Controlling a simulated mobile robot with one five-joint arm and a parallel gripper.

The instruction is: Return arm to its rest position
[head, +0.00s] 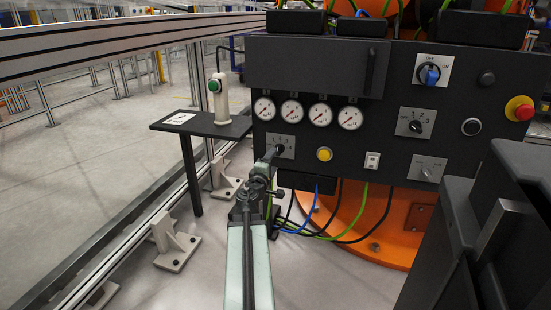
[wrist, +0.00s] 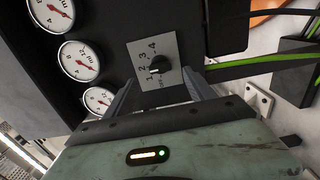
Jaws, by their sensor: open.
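My arm reaches forward from the bottom of the head view. My gripper (head: 270,154) is close in front of the lower left of the dark control panel (head: 385,75), at a small grey selector plate (head: 288,141). In the wrist view my gripper (wrist: 160,80) is open, with its two fingers apart and nothing held between them. The black selector knob (wrist: 158,65) on the numbered plate (wrist: 143,50) shows in the gap just beyond the fingertips. I cannot tell the exact distance between the fingers and the panel.
Several gauges (head: 320,113) sit above the plate. A yellow button (head: 324,154) and a red stop button (head: 519,108) are to the right. A small black table (head: 205,125) with a button post (head: 220,100) stands left, beside a fence rail (head: 120,45). Cables (head: 325,232) hang below the panel.

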